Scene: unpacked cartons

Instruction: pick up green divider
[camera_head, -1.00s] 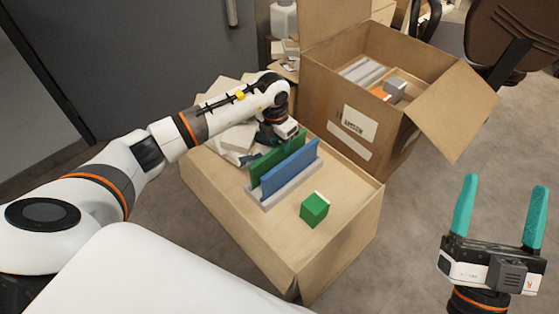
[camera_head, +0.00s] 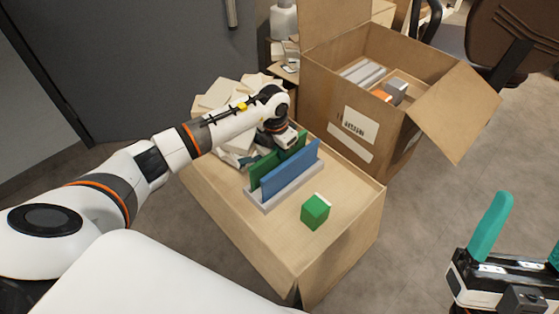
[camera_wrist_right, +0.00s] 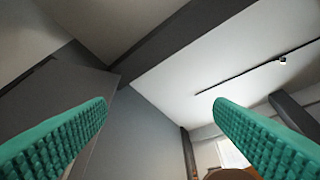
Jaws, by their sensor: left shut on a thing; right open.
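The green divider (camera_head: 264,174) stands upright in a light grey slotted rack (camera_head: 267,206) on a wooden-looking carton top, behind the blue divider (camera_head: 290,174). My left gripper (camera_head: 284,149) is at the upper edge of the green divider, toward its far end, and is shut on it. Its fingertips are mostly hidden behind the dividers. My right gripper (camera_head: 528,232) is open and empty at the lower right, partly cut off by the frame edge. Its two teal fingers stand wide apart in the right wrist view (camera_wrist_right: 160,110).
A green cube (camera_head: 315,212) sits on the carton top (camera_head: 260,237) in front of the rack. An open cardboard box (camera_head: 385,130) with grey and orange items stands at the back right. Floor shows at right.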

